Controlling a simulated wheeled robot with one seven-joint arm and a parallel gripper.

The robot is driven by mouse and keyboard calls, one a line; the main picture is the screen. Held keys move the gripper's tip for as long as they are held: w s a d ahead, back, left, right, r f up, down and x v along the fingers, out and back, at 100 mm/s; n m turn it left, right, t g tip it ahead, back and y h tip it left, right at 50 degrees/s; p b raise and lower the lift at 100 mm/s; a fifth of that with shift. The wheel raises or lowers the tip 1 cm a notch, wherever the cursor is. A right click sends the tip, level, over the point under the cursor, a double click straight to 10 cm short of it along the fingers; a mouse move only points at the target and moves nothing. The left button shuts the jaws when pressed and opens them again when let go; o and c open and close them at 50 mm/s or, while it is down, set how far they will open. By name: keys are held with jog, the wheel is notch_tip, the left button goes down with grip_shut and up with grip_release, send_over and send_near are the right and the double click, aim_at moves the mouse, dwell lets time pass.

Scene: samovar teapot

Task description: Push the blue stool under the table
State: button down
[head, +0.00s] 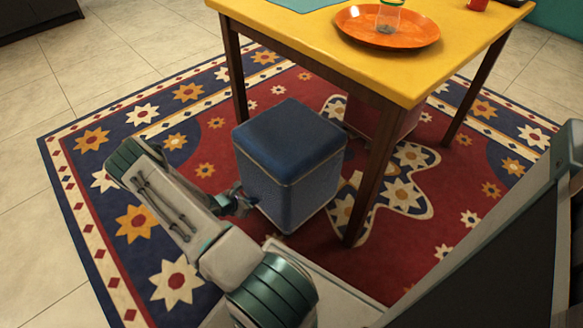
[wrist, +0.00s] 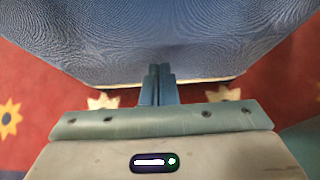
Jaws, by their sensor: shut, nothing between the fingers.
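The blue stool (head: 288,165) is a cube-shaped padded seat standing upright on the rug, in the middle of the head view. It stands at the left side of the yellow table (head: 455,50), just left of the near table leg, and its top looks mostly outside the tabletop's edge. My gripper (head: 243,201) is low at the stool's left face. In the wrist view my gripper (wrist: 158,82) has its fingers together and empty, and the stool's blue side (wrist: 160,40) fills the view right ahead. I cannot tell whether the fingertips touch it.
A dark table leg (head: 371,180) stands close to the stool's right side. Another reddish stool (head: 385,120) is under the table. An orange plate (head: 387,27) with a glass (head: 389,14) sits on top.

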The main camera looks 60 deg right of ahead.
aim_at(265, 192)
dwell(0.4)
jog(key=shift+s+d+b, duration=0.15)
jog(key=shift+s+d, duration=0.1)
jog(key=shift+d, duration=0.75)
jog(key=shift+s+d+b, duration=0.1)
jog(key=shift+s+d, duration=0.15)
jog(key=shift+d, duration=0.75)
jog(key=shift+s+d+b, duration=0.15)
jog(key=shift+s+d, duration=0.1)
jog(key=shift+d, duration=0.85)
jog(key=shift+s+d+b, duration=0.15)
jog(key=shift+s+d, duration=0.1)
jog(key=shift+d, duration=0.7)
jog(key=shift+s+d+b, duration=0.1)
jog(key=shift+s+d, duration=0.1)
jog(key=shift+d, duration=0.7)
jog(key=shift+s+d+b, duration=0.15)
jog(key=shift+s+d, duration=0.1)
jog(key=shift+d, duration=0.8)
jog(key=shift+s+d+b, duration=0.15)
jog(key=shift+s+d, duration=0.1)
jog(key=shift+d, duration=0.7)
jog(key=shift+s+d+b, duration=0.2)
jog(key=shift+s+d, duration=0.05)
jog(key=shift+d, duration=0.7)
jog(key=shift+s+d+b, duration=0.15)
jog(key=shift+s+d, duration=0.1)
jog(key=shift+d, duration=0.85)
